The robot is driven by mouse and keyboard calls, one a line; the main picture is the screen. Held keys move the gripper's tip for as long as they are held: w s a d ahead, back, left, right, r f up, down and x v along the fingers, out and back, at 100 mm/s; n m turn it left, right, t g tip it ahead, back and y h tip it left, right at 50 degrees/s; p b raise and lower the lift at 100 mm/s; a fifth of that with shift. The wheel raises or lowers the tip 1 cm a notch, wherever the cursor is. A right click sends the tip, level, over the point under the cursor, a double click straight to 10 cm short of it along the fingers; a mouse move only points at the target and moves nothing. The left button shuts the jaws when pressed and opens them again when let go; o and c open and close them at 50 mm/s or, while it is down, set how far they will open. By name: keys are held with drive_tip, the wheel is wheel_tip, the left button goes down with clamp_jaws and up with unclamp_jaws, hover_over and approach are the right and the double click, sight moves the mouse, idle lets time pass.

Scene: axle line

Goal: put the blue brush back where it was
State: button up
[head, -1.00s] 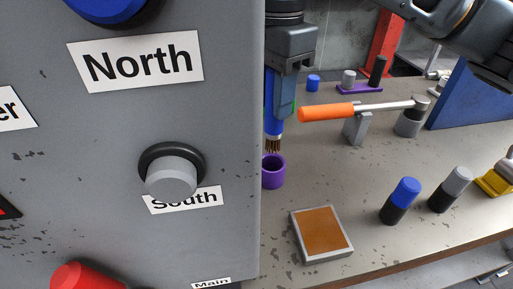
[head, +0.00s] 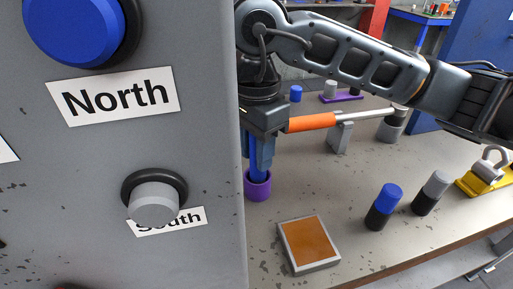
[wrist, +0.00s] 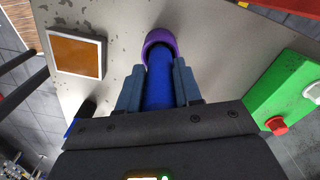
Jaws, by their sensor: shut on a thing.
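The blue brush (head: 259,168) is upright, its lower end inside the purple cup (head: 258,189) on the workbench. The bristles are hidden in the cup. My gripper (head: 259,150) is shut on the brush handle, just above the cup. In the wrist view the brush (wrist: 159,85) runs between my gripper's fingers (wrist: 158,88) into the purple cup (wrist: 160,38). Whether the brush touches the cup's bottom cannot be seen.
A grey panel (head: 205,90) with buttons stands close to the left of my gripper. An orange-handled tool (head: 312,122) rests on a stand just right of it. An orange-topped tray (head: 309,245) and dark cylinders with blue (head: 384,207) and grey (head: 431,194) tops stand in front.

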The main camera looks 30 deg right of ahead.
drive_tip(key=o, duration=1)
drive_tip(key=shift+r+p, duration=0.2)
drive_tip(key=shift+p, duration=0.15)
wheel_tip(320, 180, up, 12)
drive_tip(key=shift+f+b, duration=0.1)
drive_tip(key=shift+b, duration=0.75)
drive_tip(key=shift+s+f, duration=0.1)
